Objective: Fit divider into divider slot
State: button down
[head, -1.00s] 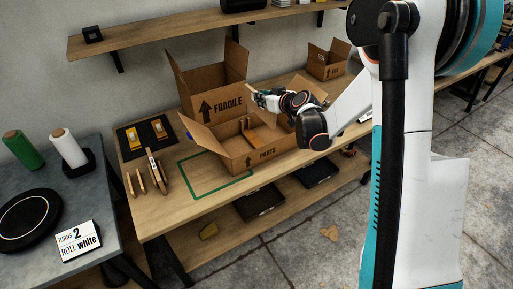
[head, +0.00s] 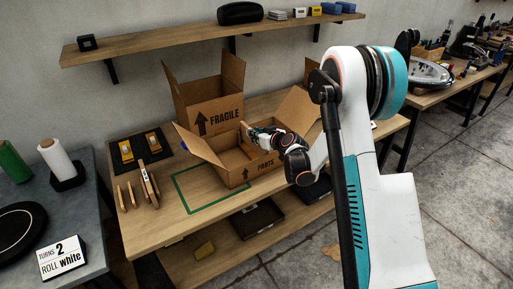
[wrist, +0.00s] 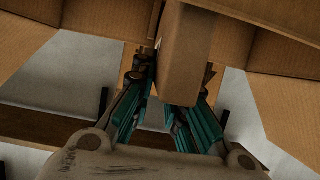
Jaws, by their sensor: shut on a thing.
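The divider is a flat brown cardboard-like piece. In the wrist view the divider (wrist: 186,62) stands between my fingers, and its upper end reaches past the top of the picture. In the head view my gripper (head: 254,134) is above the open PARTS box (head: 237,178), with the divider's edge (head: 245,130) showing at the fingertips. My gripper (wrist: 176,100) is shut on the divider. Box walls show around it in the wrist view. The divider slot is not clearly visible, and I cannot tell whether the divider touches it.
A FRAGILE box (head: 218,101) stands open behind the PARTS box. A dark mat (head: 140,148) with orange-yellow items lies at the left, near several upright wooden pieces (head: 132,193). A shelf (head: 190,37) runs above.

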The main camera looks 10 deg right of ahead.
aim_at(256, 152)
jog(key=shift+f+b, duration=0.85)
jog(key=shift+f, duration=1.5)
jog(key=shift+r, duration=0.1)
jog(key=c, duration=1.6)
grip_release()
